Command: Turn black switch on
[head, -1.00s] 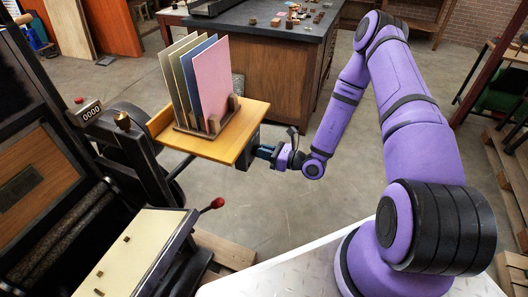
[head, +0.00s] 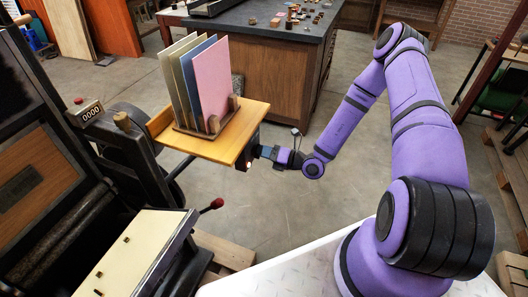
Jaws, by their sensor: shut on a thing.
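The black switch sits on a dark box (head: 243,158) under the right edge of the wooden feed board. A small orange-red light (head: 248,166) glows on the box's lower front. My gripper (head: 258,152) reaches the box from the right, its fingertips at the box's right side. It is shut on the switch, whose lever is too small and too covered by the fingers to make out.
The wooden feed board (head: 205,150) holds a rack of upright coloured sheets (head: 212,80) just above my gripper. A red-knobbed lever (head: 217,203) stands out from the press (head: 130,255) below left. A dark-topped cabinet (head: 280,85) stands behind; open floor lies to the right.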

